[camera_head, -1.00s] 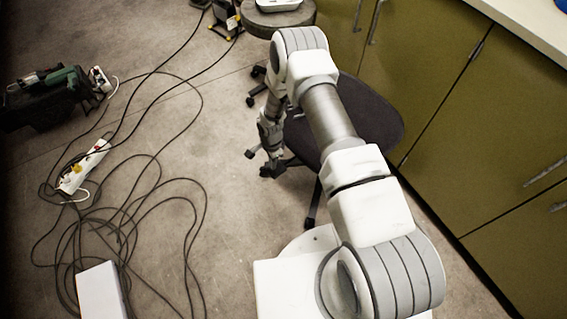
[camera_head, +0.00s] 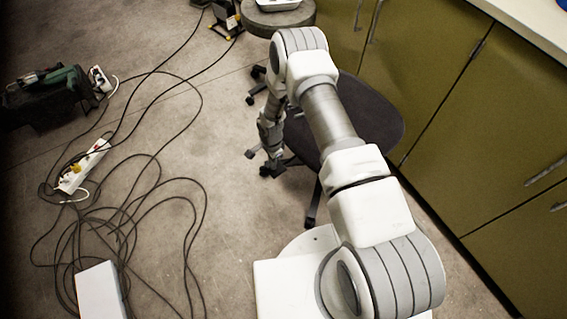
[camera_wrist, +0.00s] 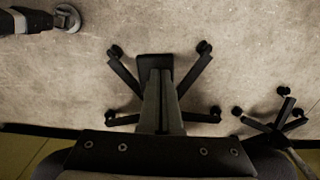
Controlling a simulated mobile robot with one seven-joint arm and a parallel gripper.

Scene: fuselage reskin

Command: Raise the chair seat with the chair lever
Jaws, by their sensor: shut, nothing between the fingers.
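The office chair's dark seat (camera_head: 372,112) is partly behind my arm in the head view. Its legs and casters (camera_wrist: 206,50) spread over the floor in the wrist view, with the hub hidden. My gripper (camera_wrist: 155,68) appears as a dark narrow shape across the chair base, shut and holding nothing. In the head view my gripper (camera_head: 270,158) hangs low, left of the seat and close to a chair leg. I cannot make out the chair lever, or whether the gripper touches the chair.
Olive cabinets (camera_head: 440,90) stand right of the chair. A round stool (camera_head: 278,20) is behind it; another caster base (camera_wrist: 280,118) shows in the wrist view. Tangled cables (camera_head: 130,225), a power strip (camera_head: 82,168) and a white box (camera_head: 100,290) lie left. Floor between cables and chair is clear.

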